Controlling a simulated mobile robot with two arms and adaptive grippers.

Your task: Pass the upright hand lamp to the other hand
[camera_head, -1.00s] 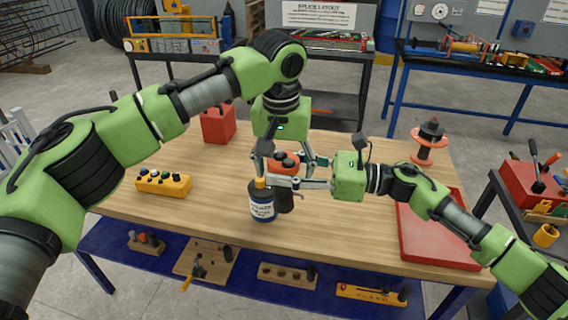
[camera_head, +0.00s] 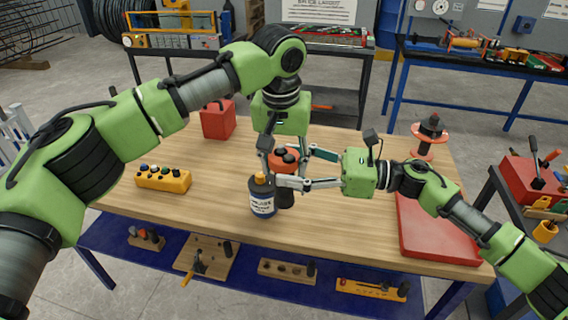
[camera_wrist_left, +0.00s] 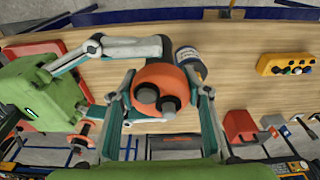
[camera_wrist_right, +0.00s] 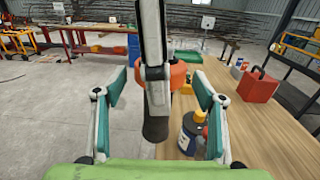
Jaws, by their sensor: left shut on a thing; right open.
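The hand lamp has an orange-red head (camera_head: 283,157) and a dark lower body (camera_head: 287,196), and stands upright above the table. My left gripper (camera_head: 284,152) comes down from above and is shut on the lamp's head. In the left wrist view the orange head (camera_wrist_left: 165,80), with dark round knobs on top, sits between its fingers. My right gripper (camera_head: 298,168) comes from the right and is open, its fingers on either side of the lamp. In the right wrist view the dark body (camera_wrist_right: 156,128) hangs between the open fingers, partly hidden by a left finger.
A blue-and-white bottle (camera_head: 263,198) with an orange cap stands close to the lamp's left. A yellow button box (camera_head: 163,179) and a red box (camera_head: 218,120) are on the left. A red tray (camera_head: 440,230) and a red-flanged spool (camera_head: 431,135) are on the right.

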